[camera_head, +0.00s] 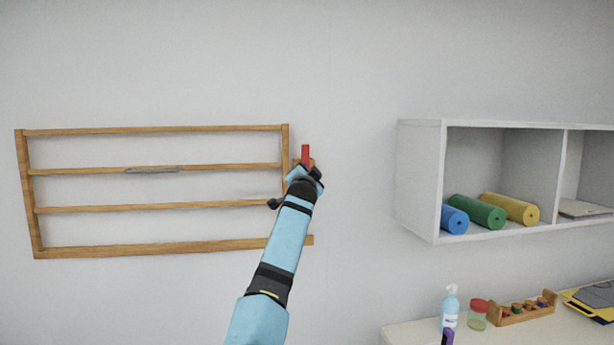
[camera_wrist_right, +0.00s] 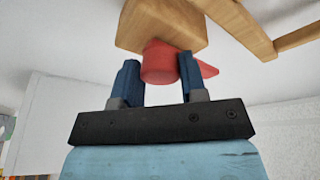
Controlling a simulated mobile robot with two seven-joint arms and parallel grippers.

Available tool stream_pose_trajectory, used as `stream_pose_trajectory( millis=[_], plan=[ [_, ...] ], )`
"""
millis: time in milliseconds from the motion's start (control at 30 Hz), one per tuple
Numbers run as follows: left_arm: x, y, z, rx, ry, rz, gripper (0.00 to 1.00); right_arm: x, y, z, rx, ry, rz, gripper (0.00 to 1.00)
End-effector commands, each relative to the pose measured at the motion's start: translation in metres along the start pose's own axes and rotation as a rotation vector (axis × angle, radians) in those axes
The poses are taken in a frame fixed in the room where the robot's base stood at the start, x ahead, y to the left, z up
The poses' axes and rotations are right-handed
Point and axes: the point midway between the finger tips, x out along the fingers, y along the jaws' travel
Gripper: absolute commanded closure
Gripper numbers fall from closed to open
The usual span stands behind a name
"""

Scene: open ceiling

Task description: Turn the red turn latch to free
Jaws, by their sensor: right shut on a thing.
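The red turn latch (camera_head: 306,154) is on a small wooden block at the right side of a wooden rail frame (camera_head: 150,129) on the wall. In the head view its red arm points upward. My right gripper (camera_head: 304,173) reaches it from below and hides its lower part. In the right wrist view the two blue fingers of my right gripper (camera_wrist_right: 159,75) are on either side of the round red hub of the latch (camera_wrist_right: 158,64), shut on it. A pointed red end shows past the right finger. The wooden block (camera_wrist_right: 160,25) is behind the hub. My left gripper is not in view.
A white wall shelf (camera_head: 420,180) with blue, green and yellow rolls (camera_head: 478,211) hangs to the right. Below it a counter (camera_head: 405,334) holds a spray bottle (camera_head: 450,305), a jar (camera_head: 478,315) and a wooden rack (camera_head: 522,312). The wall between frame and shelf is clear.

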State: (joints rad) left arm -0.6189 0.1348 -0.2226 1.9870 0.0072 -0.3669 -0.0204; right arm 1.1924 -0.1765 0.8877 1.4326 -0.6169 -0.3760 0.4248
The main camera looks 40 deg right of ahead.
Motion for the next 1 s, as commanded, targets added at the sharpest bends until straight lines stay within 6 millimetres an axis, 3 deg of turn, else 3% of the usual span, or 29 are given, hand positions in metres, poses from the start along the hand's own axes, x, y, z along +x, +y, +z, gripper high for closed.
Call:
stream_pose_trajectory(
  millis=[233, 267, 367, 733, 867, 1000],
  plan=[
    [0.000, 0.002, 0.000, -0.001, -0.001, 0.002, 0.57, 0.000, 0.000, 0.000, 0.003, 0.000, -0.001, 1.00],
    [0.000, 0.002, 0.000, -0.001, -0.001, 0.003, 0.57, 0.000, 0.000, 0.000, 0.003, 0.000, -0.001, 0.56],
    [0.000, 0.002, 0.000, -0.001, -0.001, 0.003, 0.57, 0.000, 0.000, 0.000, 0.003, 0.000, -0.001, 0.36],
    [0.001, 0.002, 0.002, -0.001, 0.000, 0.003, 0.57, -0.007, 0.001, 0.001, 0.001, 0.000, -0.001, 0.36],
    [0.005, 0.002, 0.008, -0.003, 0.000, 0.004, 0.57, -0.027, 0.002, 0.003, 0.003, 0.001, -0.001, 0.36],
    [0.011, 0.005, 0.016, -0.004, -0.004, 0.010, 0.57, -0.060, 0.003, 0.004, 0.003, 0.000, -0.001, 0.36]
  ],
)
